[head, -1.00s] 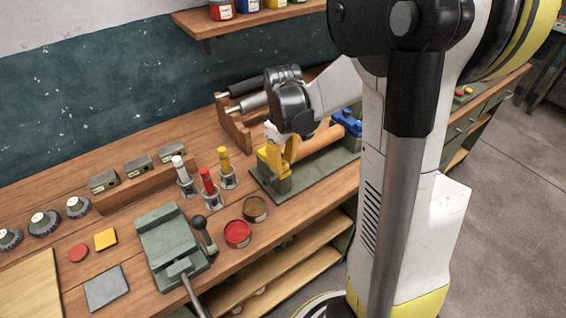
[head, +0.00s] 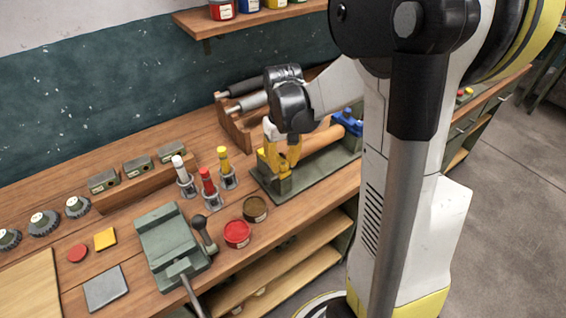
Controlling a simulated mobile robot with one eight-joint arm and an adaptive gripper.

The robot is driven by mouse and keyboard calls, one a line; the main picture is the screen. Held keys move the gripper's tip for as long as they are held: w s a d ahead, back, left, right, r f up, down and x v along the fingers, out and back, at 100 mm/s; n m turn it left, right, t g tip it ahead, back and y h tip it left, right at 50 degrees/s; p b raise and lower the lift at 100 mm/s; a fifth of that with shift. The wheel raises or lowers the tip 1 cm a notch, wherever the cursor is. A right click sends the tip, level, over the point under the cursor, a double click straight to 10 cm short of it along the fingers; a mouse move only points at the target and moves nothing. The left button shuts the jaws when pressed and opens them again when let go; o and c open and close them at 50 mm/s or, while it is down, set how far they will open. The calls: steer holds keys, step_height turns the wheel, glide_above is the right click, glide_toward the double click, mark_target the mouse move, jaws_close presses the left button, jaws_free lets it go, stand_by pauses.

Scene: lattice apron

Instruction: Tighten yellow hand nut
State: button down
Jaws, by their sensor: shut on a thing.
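My gripper (head: 279,163) points down at the left end of a green fixture (head: 262,191) on the workbench. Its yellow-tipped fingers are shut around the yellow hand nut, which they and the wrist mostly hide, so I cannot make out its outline. A wooden cylinder (head: 318,140) lies along the fixture to the right of my gripper. A blue hand nut (head: 347,122) sits at the fixture's right end, clear of my gripper.
Left of the fixture stand white (head: 182,169), red (head: 207,182) and yellow (head: 224,161) capped tools in holders. A green vise (head: 168,235) and red tin (head: 237,233) are nearer the front. A wooden rack (head: 230,122) stands behind. My column blocks the right side.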

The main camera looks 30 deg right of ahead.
mark_target(283, 164)
steer(key=shift+m, duration=0.5)
steer(key=c, duration=1.1)
jaws_free()
steer(key=shift+o, duration=0.2)
step_height(283, 164, up, 12)
